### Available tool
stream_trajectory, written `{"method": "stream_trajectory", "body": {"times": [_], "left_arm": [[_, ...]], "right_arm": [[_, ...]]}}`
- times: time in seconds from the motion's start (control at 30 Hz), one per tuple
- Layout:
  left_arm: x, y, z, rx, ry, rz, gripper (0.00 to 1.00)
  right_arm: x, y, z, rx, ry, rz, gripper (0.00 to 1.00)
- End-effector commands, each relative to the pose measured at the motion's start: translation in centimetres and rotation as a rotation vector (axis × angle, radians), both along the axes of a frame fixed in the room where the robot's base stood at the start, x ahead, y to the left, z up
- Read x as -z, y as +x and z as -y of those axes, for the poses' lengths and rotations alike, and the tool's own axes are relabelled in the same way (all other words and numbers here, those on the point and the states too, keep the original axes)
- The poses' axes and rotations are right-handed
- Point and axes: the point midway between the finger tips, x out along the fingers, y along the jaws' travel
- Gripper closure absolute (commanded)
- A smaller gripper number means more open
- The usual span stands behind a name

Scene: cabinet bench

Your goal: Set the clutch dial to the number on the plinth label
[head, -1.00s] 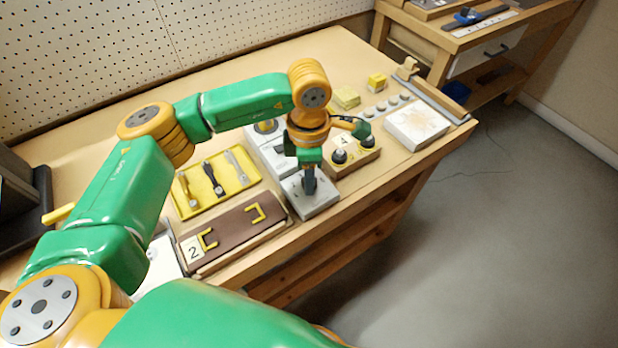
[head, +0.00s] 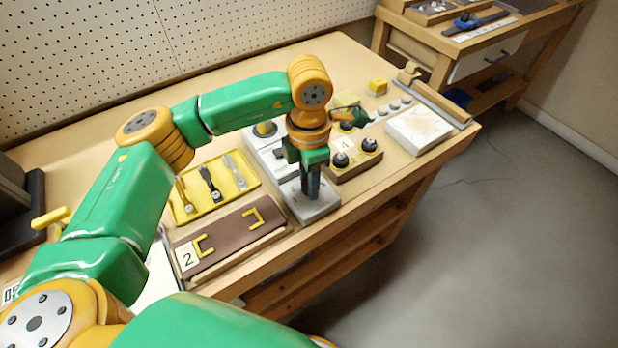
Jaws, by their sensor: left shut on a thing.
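My left gripper (head: 312,188) points down at a pale grey plinth block (head: 322,210) near the front edge of the bench. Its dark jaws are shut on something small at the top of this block. I take this to be the clutch dial, but the jaws hide it, so its marks and setting cannot be read. A white label on the wooden block (head: 373,168) behind and to the right bears a small figure, perhaps a 4. I cannot make out a label on the grey plinth. My right gripper is not in view.
A yellow tray (head: 238,197) of tools and a brown mat (head: 225,240) with yellow brackets and a "2" card (head: 188,259) lie to the left. Black knobs (head: 341,160) stand close to the right. A white-topped block (head: 418,130) sits farther right.

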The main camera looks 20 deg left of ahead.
Motion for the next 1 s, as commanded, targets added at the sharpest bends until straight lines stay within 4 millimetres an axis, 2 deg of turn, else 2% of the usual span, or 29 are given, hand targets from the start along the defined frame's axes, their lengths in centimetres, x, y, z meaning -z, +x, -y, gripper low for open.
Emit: {"method": "stream_trajectory", "body": {"times": [0.17,0.2,0.27,0.3,0.6,0.9,1.0], "left_arm": [[0.0,0.0,0.0,0.001,-0.002,0.001,1.00],[0.0,0.0,0.0,0.001,-0.001,0.001,0.50],[0.0,0.0,0.0,0.001,-0.001,0.001,0.34],[0.0,0.0,0.0,0.001,-0.001,0.001,0.31],[-0.4,0.1,0.0,0.001,-0.001,0.002,0.31],[-6.2,0.1,0.0,0.001,-0.001,0.003,0.31],[-7.0,0.0,0.0,0.001,0.000,0.001,0.31]], "right_arm": [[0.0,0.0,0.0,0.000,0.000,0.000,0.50],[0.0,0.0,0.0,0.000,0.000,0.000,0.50],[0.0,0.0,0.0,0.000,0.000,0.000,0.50],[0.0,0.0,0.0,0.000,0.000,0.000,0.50],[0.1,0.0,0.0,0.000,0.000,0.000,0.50],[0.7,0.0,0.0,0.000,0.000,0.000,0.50],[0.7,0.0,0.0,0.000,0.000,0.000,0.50]]}}
